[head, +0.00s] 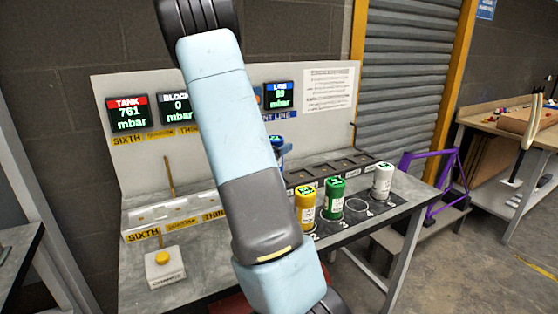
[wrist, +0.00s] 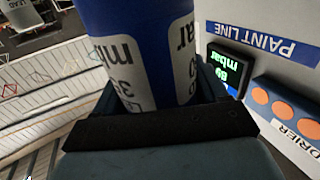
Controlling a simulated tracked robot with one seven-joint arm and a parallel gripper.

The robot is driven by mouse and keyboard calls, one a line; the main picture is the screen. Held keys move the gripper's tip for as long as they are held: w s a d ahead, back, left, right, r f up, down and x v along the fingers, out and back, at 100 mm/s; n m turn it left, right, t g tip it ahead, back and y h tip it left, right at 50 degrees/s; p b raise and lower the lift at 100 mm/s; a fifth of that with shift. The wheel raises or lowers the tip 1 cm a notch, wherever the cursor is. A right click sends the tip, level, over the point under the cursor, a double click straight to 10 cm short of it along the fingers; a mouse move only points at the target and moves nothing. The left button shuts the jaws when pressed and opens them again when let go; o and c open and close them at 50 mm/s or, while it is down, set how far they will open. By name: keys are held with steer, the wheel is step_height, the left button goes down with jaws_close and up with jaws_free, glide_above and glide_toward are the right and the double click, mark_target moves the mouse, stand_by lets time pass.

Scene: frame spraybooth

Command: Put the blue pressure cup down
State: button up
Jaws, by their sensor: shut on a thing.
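The blue pressure cup (wrist: 150,20) fills the top middle of the wrist view, with a white label reading "mbar". My gripper (wrist: 150,85) is shut on it. In the head view a small part of the blue cup (head: 277,142) shows just right of my arm, in front of the panel; my arm hides most of it and the gripper. A yellow cup (head: 305,212), a green cup (head: 334,202) and a white cup (head: 382,182) stand upright on the bench's front strip. An empty ring (head: 356,205) lies between the green and white cups.
The bench (head: 165,283) carries a back panel (head: 330,75) with displays reading 761, 0 and 89 mbar. A dark slotted rack (head: 335,167) lies behind the cups. A box with a yellow button (head: 162,258) sits front left. A purple frame (head: 440,180) stands beyond the right edge.

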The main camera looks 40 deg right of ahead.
steer(key=shift+w+d+f, duration=0.3)
steer(key=shift+d+f, duration=0.05)
steer(key=shift+f, duration=0.7)
steer(key=shift+w+d+f, duration=0.25)
steer(key=shift+d+f, duration=0.15)
steer(key=shift+f, duration=0.65)
steer(key=shift+w+d+f, duration=0.3)
steer(key=shift+d+f, duration=0.05)
steer(key=shift+f, duration=0.7)
steer(key=o, duration=1.8)
steer(key=shift+f, duration=0.1)
